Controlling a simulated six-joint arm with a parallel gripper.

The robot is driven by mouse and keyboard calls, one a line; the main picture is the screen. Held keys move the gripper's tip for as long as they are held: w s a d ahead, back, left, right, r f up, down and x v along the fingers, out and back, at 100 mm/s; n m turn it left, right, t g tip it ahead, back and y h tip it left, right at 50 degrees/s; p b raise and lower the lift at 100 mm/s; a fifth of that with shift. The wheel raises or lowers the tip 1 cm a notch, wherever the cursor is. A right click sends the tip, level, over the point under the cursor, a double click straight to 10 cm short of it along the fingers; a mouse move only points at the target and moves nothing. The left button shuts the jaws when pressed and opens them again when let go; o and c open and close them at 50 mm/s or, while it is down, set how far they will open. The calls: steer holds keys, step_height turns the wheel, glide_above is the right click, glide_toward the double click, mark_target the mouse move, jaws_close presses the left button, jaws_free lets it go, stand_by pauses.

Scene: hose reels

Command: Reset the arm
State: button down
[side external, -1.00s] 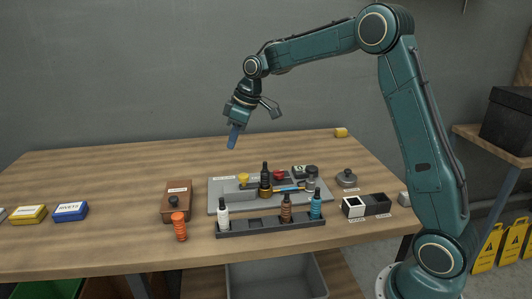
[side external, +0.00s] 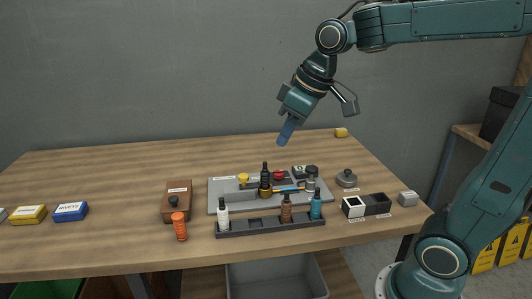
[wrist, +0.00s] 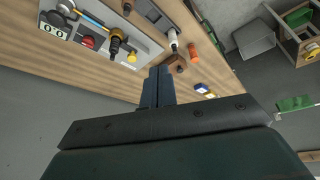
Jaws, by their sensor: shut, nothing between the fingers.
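My gripper (side external: 285,133) is in the air above the back of the table, pointing down and to the left. Its blue fingers are shut together with nothing between them. In the wrist view the closed fingers (wrist: 158,84) show at the centre, with the table beyond them. In the side view my gripper is clear of the grey tray (side external: 222,205) and everything on it.
A dark bottle (side external: 265,180) stands on the tray. A black rack (side external: 270,229) with several bottles sits in front. The table's back left is clear.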

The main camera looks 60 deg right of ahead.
steer(key=s+f+m, duration=0.2)
steer(key=s+f, duration=0.1)
steer(key=s, duration=1.1)
steer(key=shift+s+a+f+m+t+h, duration=0.3)
steer(key=shift+a+t, duration=0.05)
steer(key=shift+t, duration=0.05)
